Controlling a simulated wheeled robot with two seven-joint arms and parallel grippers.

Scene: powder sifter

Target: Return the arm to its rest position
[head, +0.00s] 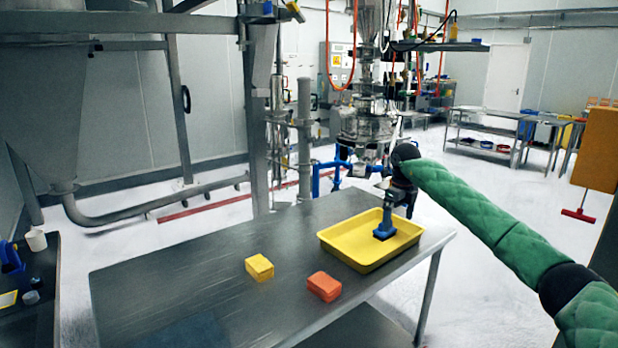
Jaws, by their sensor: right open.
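My right arm comes in from the right in a green quilted sleeve. My right gripper (398,203) is open above the yellow tray (346,256), at the top of a blue tool (384,230). The blue tool stands roughly upright in the tray with its wide base down. Whether the fingers still touch its upper end cannot be told. The tray sits at the right end of the steel table (215,285). My left gripper is not in view.
Steel sifter equipment (368,125) with blue pipes stands behind the table. A dark side table (35,315) holds small items at lower left. The table's left part is clear.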

